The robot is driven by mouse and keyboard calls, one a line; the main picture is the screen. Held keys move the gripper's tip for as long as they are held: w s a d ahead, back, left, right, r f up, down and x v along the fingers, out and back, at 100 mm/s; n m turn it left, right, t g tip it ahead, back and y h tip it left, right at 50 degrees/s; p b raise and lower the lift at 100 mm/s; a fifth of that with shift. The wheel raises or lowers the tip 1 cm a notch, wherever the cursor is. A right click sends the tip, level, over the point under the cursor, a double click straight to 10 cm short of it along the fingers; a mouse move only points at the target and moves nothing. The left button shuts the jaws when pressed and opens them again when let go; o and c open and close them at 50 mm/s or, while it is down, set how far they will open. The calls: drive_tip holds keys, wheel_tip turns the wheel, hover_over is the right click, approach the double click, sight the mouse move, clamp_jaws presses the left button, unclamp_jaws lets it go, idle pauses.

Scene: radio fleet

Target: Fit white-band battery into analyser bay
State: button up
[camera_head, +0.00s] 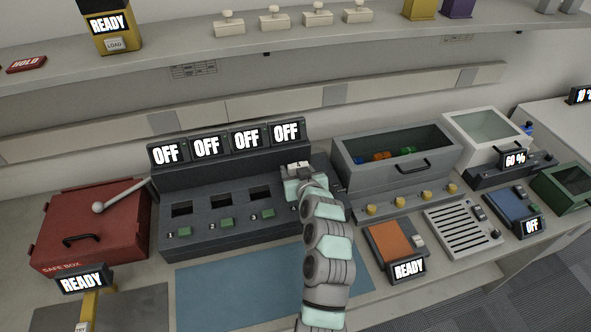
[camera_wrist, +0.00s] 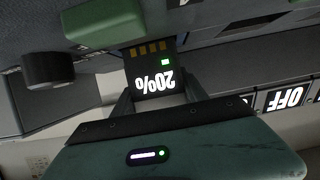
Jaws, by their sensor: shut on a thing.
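The analyser (camera_head: 220,180) is a dark grey unit with several OFF screens along its top, dark bays below and a green button in front of each visible bay. My gripper (camera_head: 298,178) is at its right-hand bay and hides that bay in the head view. In the wrist view my gripper (camera_wrist: 158,100) is shut on a dark battery (camera_wrist: 157,76) with gold contacts, a green light and an upside-down 20% readout. The contact end is close to the dark analyser face near a green button (camera_wrist: 103,22).
A blue mat (camera_head: 235,295) lies in front of the analyser. A red safe box (camera_head: 90,232) with a lever stands left. A grey bin (camera_head: 375,180) with coloured items and an orange-topped READY unit (camera_head: 390,243) stand right. A shelf (camera_head: 330,45) runs behind.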

drive_tip(key=shift+f+b, duration=0.85)
drive_tip(key=shift+f, duration=0.4)
idle(0.4)
drive_tip(key=o, duration=1.4)
drive_tip(key=shift+o, duration=1)
drive_tip(key=shift+f, duration=0.1)
